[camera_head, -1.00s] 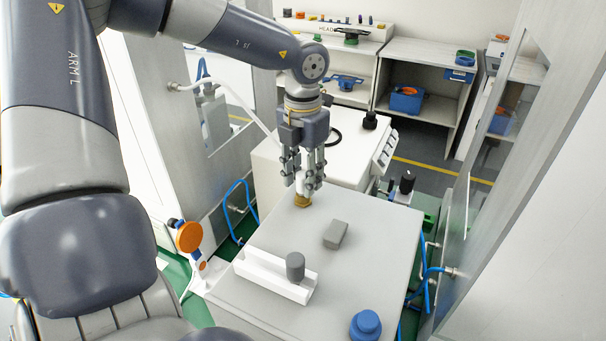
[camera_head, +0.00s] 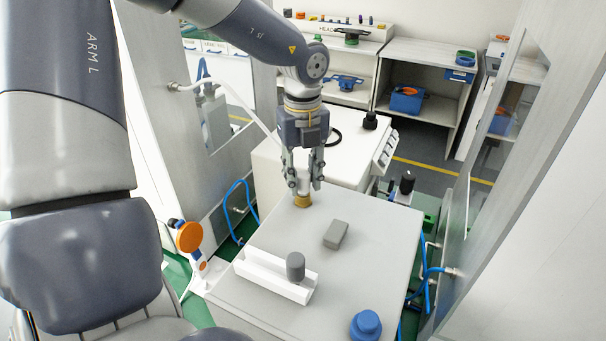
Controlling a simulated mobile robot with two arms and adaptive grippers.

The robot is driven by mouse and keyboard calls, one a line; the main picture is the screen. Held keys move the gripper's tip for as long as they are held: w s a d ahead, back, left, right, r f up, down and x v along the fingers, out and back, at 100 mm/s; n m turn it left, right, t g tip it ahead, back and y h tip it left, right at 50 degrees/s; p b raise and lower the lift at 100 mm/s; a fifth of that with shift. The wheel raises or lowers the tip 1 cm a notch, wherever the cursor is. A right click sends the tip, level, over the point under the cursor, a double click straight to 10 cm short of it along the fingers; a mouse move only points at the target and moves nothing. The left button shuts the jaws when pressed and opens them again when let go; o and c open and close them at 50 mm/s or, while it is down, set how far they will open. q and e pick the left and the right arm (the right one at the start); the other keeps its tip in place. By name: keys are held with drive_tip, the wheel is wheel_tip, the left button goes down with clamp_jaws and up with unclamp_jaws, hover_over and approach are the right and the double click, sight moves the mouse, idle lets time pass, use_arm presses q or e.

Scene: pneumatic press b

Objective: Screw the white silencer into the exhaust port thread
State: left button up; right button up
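The white silencer (camera_head: 304,186) stands upright on the brass exhaust port thread (camera_head: 303,201) at the back of the grey press top. How deep it sits in the thread I cannot tell. My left gripper (camera_head: 304,184) points straight down over it, one finger on each side. The fingers look closed on the silencer, and they cover parts of it. My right gripper is not in view.
On the grey top (camera_head: 375,235) lie a grey block (camera_head: 336,234), a white holder (camera_head: 262,273) with a grey cylinder (camera_head: 295,266), and a blue round part (camera_head: 366,325). An orange disc (camera_head: 189,237) stands at left. Side panels flank the top.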

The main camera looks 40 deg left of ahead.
use_arm(q)
drive_tip(key=shift+c, duration=1)
drive_tip(key=m, duration=0.5)
drive_tip(key=shift+m, duration=0.3)
drive_tip(key=m, duration=0.6)
drive_tip(key=shift+m, duration=0.3)
drive_tip(key=o, duration=0.6)
drive_tip(key=n, duration=1.2)
